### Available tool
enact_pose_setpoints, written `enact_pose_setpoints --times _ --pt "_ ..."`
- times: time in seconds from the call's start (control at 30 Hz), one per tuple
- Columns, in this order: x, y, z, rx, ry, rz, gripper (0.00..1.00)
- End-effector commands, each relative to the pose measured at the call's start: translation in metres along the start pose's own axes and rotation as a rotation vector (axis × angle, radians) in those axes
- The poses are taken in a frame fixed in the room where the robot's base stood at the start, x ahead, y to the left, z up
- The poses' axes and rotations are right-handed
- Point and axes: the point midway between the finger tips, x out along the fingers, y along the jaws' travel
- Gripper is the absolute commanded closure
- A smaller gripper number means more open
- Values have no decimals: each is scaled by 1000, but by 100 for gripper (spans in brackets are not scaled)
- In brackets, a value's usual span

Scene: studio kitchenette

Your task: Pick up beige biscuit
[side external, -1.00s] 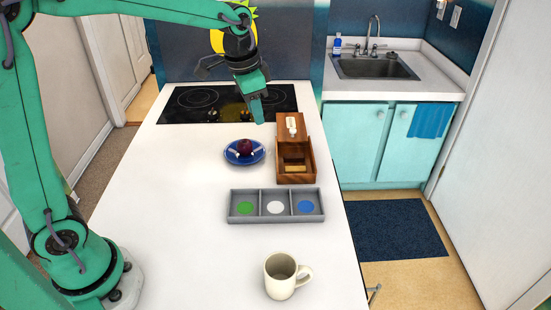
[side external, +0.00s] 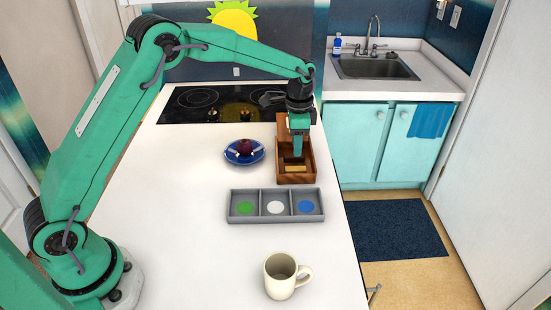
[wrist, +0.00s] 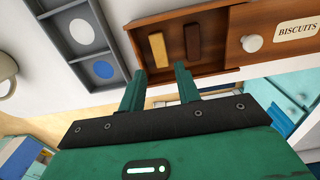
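The beige biscuit (wrist: 158,50) lies in the open part of a wooden box (side external: 281,171) labelled BISCUITS, beside a dark brown biscuit (wrist: 193,42) in the wrist view. In the side view the beige biscuit (side external: 295,168) shows low in the box opening, in front of my gripper. My gripper (wrist: 160,69) points down at the box, its two green fingers apart with nothing between them. In the side view my gripper (side external: 297,154) is over the opening and hides part of the box inside.
The box's cover with a white knob (wrist: 252,43) sits over its far part. A grey three-part tray (side external: 243,193) with coloured discs is in front of the box. A blue plate (side external: 230,158) with a dark round item lies left, and a cream mug (side external: 280,278) stands nearer.

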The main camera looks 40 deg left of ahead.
Motion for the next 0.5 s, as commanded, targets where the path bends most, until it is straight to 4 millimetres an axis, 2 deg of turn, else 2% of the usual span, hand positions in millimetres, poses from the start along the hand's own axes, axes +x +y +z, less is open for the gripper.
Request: enact_pose_setpoints --times 0.17,0.5 --pt "2 0 0 1 -1 1 67" --pt "25 0 0 0 -1 1 67"
